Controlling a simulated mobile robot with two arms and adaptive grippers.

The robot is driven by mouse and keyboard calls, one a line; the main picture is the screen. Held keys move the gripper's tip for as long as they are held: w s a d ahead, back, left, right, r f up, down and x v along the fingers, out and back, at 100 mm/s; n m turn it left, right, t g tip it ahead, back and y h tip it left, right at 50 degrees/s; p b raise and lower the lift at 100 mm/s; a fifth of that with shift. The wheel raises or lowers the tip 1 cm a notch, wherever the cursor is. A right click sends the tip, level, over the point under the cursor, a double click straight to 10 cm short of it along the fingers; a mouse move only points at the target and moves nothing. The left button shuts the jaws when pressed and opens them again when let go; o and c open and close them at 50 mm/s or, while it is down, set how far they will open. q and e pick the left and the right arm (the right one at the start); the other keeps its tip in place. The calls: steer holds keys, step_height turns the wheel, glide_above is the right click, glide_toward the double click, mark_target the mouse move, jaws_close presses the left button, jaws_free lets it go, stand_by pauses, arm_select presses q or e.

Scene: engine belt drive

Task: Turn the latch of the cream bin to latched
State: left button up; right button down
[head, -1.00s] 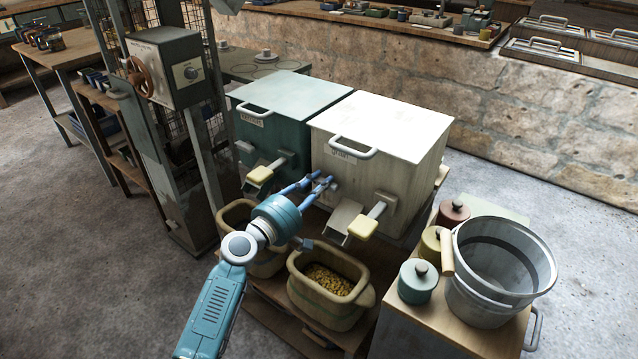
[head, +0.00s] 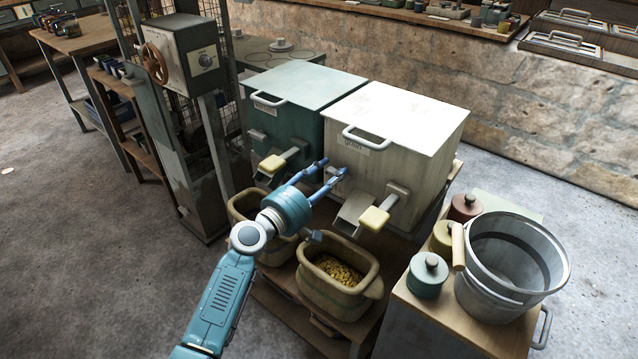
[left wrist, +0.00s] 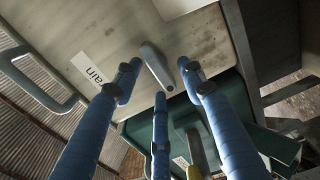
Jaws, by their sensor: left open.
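The cream bin (head: 410,120) stands right of the green bin, with a white lid and a grey handle (head: 368,140) on its front. Its latch (left wrist: 156,66) is a small grey lever on the front face, seen in the left wrist view beside a white label. My left gripper (head: 331,174) is open and empty at the left part of the cream bin's front. In the left wrist view its blue fingers (left wrist: 160,74) stand spread on both sides of the latch; I cannot tell whether any touches it. In the head view the fingers largely hide the latch. My right gripper is not in view.
The green bin (head: 300,90) stands close on the left. A chute with a cream-tipped lever (head: 374,218) juts out right of my gripper. Below are two tubs, one holding yellow pieces (head: 340,270). A metal bucket (head: 510,265) and lidded jars stand on a cabinet at right.

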arm_select(q)
steer(key=v, duration=1.1)
steer(key=shift+s+a, duration=0.15)
steer(key=shift+s, duration=0.05)
